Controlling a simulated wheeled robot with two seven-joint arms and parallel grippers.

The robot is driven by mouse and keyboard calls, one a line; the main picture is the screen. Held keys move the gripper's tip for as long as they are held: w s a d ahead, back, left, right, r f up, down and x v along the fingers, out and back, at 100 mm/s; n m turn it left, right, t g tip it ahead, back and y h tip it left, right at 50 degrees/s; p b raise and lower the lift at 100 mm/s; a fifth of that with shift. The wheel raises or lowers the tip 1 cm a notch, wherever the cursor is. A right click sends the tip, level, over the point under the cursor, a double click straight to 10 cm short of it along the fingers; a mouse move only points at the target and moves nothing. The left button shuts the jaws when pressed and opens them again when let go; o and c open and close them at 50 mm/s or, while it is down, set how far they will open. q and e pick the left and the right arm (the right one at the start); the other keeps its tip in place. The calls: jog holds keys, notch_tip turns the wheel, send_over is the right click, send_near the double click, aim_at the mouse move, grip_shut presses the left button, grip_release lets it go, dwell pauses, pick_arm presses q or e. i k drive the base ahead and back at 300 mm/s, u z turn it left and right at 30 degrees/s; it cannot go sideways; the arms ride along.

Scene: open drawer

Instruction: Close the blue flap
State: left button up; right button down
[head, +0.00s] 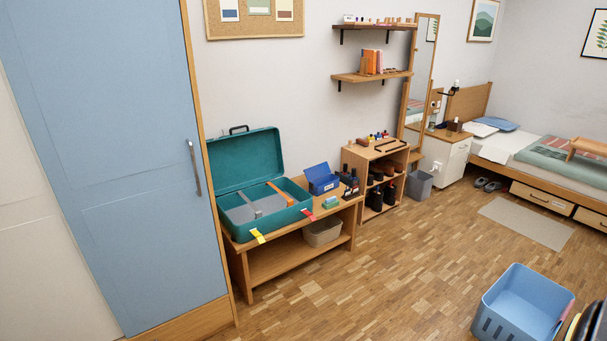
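A small blue box (324,186) stands at the right end of the low wooden bench, right of the teal suitcase. Its blue flap (316,171) stands raised and tilted back at the rear of the box, so the box is open. What lies inside the box is too small to tell. Neither of my grippers can be made out in the head view.
An open teal suitcase (237,161) lies on the bench (300,268). Small bottles and a green block (330,202) sit near the box. A blue wardrobe door (110,150) is at left. A blue basket (516,300) stands at lower right. The middle floor is clear.

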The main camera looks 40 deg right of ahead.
aim_at(316, 172)
jog(key=z, duration=0.7)
jog(key=i, duration=0.55)
jog(key=z, duration=1.55)
jog(key=i, duration=1.75)
jog(key=z, duration=0.35)
